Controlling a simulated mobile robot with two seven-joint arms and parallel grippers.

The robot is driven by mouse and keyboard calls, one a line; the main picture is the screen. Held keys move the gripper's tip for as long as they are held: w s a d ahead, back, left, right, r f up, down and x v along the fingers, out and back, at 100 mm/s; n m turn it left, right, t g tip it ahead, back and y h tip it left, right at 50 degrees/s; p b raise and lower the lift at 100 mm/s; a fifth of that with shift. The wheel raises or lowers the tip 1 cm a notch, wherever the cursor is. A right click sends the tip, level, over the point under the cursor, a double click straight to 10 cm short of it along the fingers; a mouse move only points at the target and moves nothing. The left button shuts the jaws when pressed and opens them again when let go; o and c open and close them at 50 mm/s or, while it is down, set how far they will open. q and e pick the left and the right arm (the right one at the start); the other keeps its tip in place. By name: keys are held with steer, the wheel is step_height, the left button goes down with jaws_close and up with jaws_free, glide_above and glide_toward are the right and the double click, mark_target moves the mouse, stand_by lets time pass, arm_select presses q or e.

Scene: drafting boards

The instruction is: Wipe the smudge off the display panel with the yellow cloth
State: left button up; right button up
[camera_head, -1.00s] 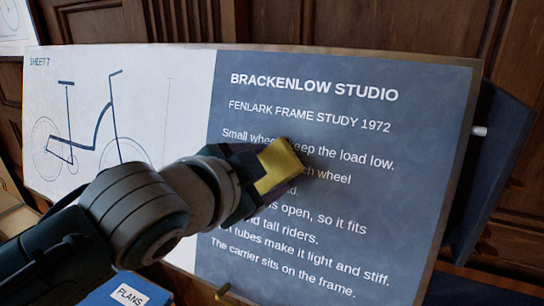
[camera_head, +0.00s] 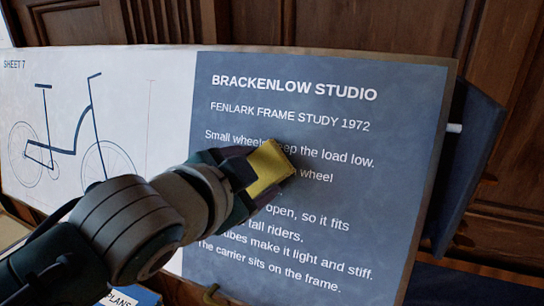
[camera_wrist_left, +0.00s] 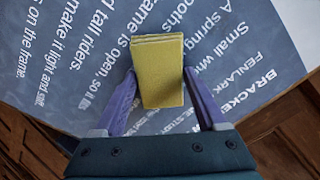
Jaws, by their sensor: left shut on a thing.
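The display panel (camera_head: 400,110) stands tilted, with a white drawing half at left and a blue-grey text half at right. My left gripper (camera_head: 248,172) is shut on the yellow cloth (camera_head: 270,163), a folded pad, in front of the text half. In the left wrist view the cloth (camera_wrist_left: 158,70) sits between the two fingers (camera_wrist_left: 160,90), over the panel's text. The cloth is at or very near the panel face; contact cannot be told. It covers parts of the upper text lines. I cannot make out a distinct smudge; the cloth and gripper hide part of the surface.
Carved wooden panelling (camera_head: 290,25) stands behind the panel. A dark blue board (camera_head: 465,165) with a white peg (camera_head: 454,128) is behind its right edge. A blue item labelled PLANS (camera_head: 125,298) lies below, partly hidden by my arm.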

arm_select(q)
steer(key=shift+w+a, duration=0.3)
steer(key=shift+a, duration=0.45)
steer(key=shift+w+a, duration=0.25)
steer(key=shift+a, duration=0.45)
steer(key=shift+w+a, duration=0.3)
steer(key=shift+a, duration=0.45)
steer(key=shift+w+a+p, duration=0.15)
steer(key=shift+w+a, duration=0.1)
steer(key=shift+a, duration=0.55)
steer(key=shift+w+a+p, duration=0.15)
steer(key=shift+w+a, duration=0.1)
steer(key=shift+a, duration=0.55)
steer(key=shift+w+a+f+b, duration=0.1)
steer(key=shift+w+a+b, duration=0.2)
steer(key=shift+a, duration=0.55)
steer(key=shift+w+a+b, duration=0.1)
steer(key=shift+w+a, duration=0.3)
steer(key=shift+a, duration=0.4)
steer(key=shift+s+a+r+p, duration=0.1)
steer(key=shift+r+p, duration=0.15)
steer(key=shift+p, duration=0.05)
steer(key=p+v, duration=0.5)
steer(key=shift+s+p, duration=0.35)
